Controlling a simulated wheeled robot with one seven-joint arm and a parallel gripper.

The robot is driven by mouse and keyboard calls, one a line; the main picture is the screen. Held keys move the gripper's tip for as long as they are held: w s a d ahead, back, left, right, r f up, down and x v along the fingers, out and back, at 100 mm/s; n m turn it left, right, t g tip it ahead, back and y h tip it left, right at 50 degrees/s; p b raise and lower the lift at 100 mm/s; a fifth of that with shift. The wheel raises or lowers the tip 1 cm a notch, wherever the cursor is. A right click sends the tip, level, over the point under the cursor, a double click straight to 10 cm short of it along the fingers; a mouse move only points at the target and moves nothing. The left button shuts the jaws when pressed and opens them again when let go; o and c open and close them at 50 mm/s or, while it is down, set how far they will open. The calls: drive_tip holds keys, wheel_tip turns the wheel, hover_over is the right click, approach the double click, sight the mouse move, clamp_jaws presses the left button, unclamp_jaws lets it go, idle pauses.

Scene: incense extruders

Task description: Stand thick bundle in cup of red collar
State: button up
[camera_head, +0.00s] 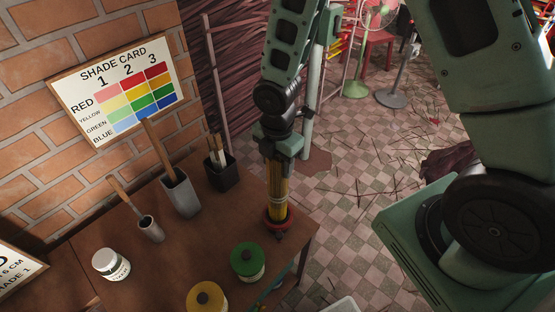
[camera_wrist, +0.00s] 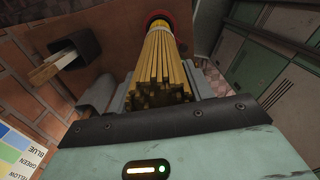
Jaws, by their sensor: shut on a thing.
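A thick bundle of yellow sticks (camera_head: 277,185) stands near upright at the table's front right corner, with a pale band low around it. My gripper (camera_head: 279,150) is shut on its upper part from above. The bundle's lower end meets the red collar (camera_head: 278,220) of a cup, whose body is mostly hidden. In the wrist view the bundle (camera_wrist: 160,60) runs between my gripper's fingers (camera_wrist: 152,95) to the red collar (camera_wrist: 158,15), which shows around its far end. I cannot tell how deep the bundle sits.
A green-lidded jar (camera_head: 247,260) and a yellow-lidded jar (camera_head: 207,298) stand left of the cup. A dark holder (camera_head: 222,175), a tall grey holder (camera_head: 181,195), a small grey cup (camera_head: 150,230) and a white jar (camera_head: 110,265) stand further left. The table edge is close on the right.

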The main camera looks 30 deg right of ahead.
drive_tip(key=shift+f+b, duration=2.25)
drive_tip(key=shift+f, duration=0.9)
drive_tip(key=o, duration=1.7)
wheel_tip(320, 180, up, 18)
drive_tip(key=shift+f, duration=0.25)
